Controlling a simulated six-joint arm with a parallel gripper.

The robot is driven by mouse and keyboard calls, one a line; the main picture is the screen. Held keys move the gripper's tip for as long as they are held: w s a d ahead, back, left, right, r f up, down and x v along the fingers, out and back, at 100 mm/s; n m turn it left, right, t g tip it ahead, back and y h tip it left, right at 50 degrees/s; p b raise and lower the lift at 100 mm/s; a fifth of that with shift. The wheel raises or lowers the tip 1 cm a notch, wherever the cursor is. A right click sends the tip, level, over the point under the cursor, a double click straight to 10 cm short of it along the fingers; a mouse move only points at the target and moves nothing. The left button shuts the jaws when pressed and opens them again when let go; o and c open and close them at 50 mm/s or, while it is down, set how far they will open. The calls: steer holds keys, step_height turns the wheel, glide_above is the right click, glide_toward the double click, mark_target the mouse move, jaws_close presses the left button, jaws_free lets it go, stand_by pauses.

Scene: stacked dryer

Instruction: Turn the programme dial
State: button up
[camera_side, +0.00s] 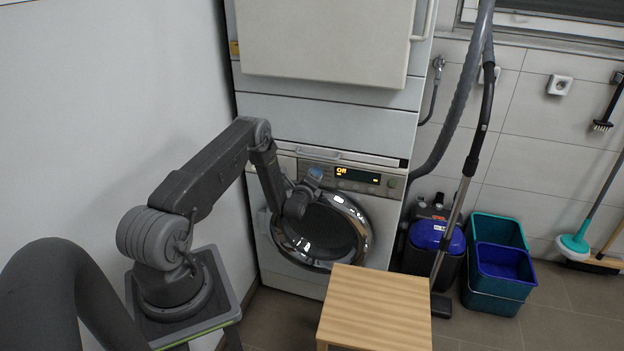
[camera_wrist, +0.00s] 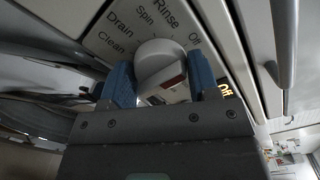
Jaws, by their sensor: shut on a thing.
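The programme dial (camera_wrist: 160,58) is a round white knob with a red mark on its grip, on the machine's light panel. The words Clean, Drain, Spin, Rinse and Off stand around it in the wrist view. My gripper (camera_wrist: 160,82) has one blue finger on each side of the dial and is shut on it. In the side view my gripper (camera_side: 314,174) reaches the panel left of the display, and the dial is hidden there. The display (camera_side: 357,175) reads "Off" in yellow.
The lower machine's round door (camera_side: 326,234) is shut below the panel. An upper unit (camera_side: 325,40) is stacked above. A wooden stool (camera_side: 376,308) stands in front. A vacuum cleaner (camera_side: 435,237) and buckets (camera_side: 497,290) are at right.

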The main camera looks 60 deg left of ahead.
steer(key=shift+r, duration=0.1)
stand_by(0.3)
steer(key=o, duration=0.9)
steer(key=shift+s+d, duration=0.1)
steer(key=v, duration=1.3)
steer(key=shift+s+d, duration=0.2)
